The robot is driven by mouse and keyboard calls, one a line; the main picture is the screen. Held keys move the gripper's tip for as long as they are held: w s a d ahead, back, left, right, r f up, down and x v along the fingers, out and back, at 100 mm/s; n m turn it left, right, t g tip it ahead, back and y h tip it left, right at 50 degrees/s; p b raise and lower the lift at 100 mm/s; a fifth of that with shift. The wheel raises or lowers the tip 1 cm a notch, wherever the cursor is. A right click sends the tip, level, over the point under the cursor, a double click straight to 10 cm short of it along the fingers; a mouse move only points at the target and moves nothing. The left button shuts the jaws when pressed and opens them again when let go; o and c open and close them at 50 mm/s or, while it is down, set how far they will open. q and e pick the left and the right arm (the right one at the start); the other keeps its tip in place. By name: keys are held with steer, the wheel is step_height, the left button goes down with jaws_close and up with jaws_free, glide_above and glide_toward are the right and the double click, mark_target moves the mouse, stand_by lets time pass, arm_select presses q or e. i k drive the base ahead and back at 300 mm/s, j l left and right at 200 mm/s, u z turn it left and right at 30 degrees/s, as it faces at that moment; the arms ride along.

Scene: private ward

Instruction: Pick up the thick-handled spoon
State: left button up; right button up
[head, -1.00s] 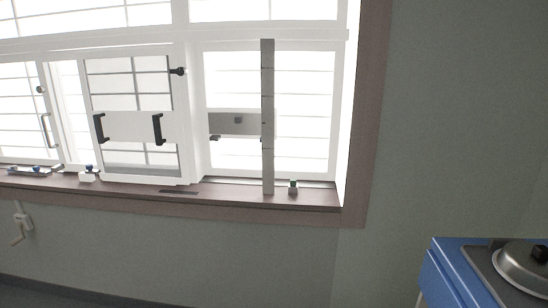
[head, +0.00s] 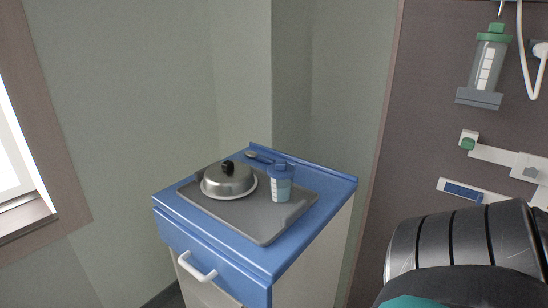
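A small utensil (head: 258,156), which looks like the thick-handled spoon, lies at the back of the blue bedside cabinet (head: 172,210) in the head view. Neither of my grippers shows in the head view.
A grey tray (head: 262,232) on the cabinet top holds a plate under a metal dome cover (head: 229,181) with a black knob, beside the cup. Walls stand close behind the cabinet. A dark ribbed shape fills the lower right.

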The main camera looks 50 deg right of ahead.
mark_target(251, 154)
steer(key=z, duration=0.4)
steer(key=l+z, duration=0.1)
steer(key=z, duration=0.3)
steer(key=l+z, duration=0.1)
steer(key=z, duration=0.65)
